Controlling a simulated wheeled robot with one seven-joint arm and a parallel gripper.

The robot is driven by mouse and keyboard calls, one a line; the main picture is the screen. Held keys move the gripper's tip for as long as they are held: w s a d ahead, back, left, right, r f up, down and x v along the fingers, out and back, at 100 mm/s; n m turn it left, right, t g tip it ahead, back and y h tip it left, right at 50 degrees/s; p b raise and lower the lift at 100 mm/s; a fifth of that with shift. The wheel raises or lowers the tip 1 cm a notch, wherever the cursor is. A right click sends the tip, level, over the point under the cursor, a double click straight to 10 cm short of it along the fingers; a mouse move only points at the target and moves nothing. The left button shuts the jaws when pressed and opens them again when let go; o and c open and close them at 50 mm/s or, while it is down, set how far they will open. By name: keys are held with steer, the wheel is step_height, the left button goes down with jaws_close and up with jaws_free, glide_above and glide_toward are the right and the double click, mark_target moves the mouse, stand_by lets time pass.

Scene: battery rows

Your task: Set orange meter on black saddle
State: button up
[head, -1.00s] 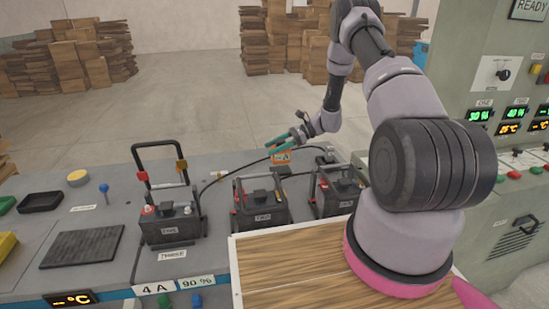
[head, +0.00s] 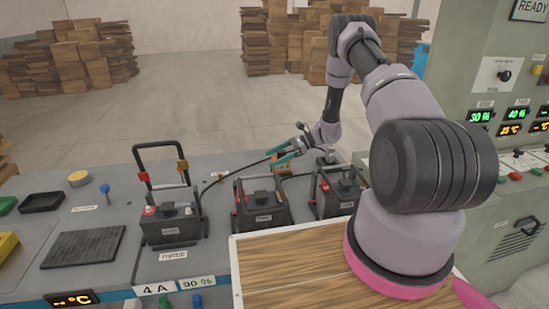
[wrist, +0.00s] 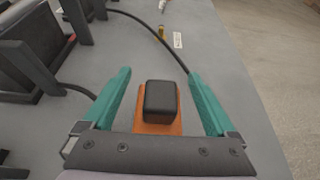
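The orange meter (wrist: 144,128), with a black block on top, lies between the two teal fingers of my gripper (wrist: 158,74) in the wrist view. The fingers are open, with a gap on each side of it. In the head view the meter (head: 282,168) shows partly behind my gripper (head: 277,155), at the back of the bench. No part is clearly marked as the black saddle. Black pieces sit on top of the left battery (head: 168,208), middle battery (head: 263,195) and right battery (head: 346,184), but I cannot tell which is meant.
The batteries have upright black handles beside the meter. A black cable (wrist: 172,58) runs close past it. A ribbed black mat (head: 84,247), a black tray (head: 41,202) and a blue knob (head: 105,188) are at left. A wooden board (head: 290,262) is in front.

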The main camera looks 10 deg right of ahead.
steer(key=shift+d+r, duration=0.15)
steer(key=shift+r, duration=0.05)
steer(key=v, duration=1.2)
step_height(320, 180, up, 15)
steer(key=s+a+n+h, duration=0.3)
steer(key=n, duration=0.1)
steer(key=s+a+r+n+h, duration=0.1)
steer(key=s+r+n+h, duration=0.1)
steer(key=s+r, duration=0.35)
steer(key=s+a+r+n+h, duration=0.1)
steer(key=s+r+n+h, duration=0.15)
steer(key=r, duration=0.55)
steer(key=s+r+n+t+h, duration=0.2)
steer(key=s+r, duration=0.3)
steer(key=s, duration=0.5)
steer(key=s+r+n+t+h, duration=0.2)
steer(key=s+r+t, duration=0.3)
steer(key=s, duration=0.6)
steer(key=shift+a+r+n, duration=0.25)
steer(key=shift+r+n, duration=0.35)
steer(key=shift+n, duration=0.05)
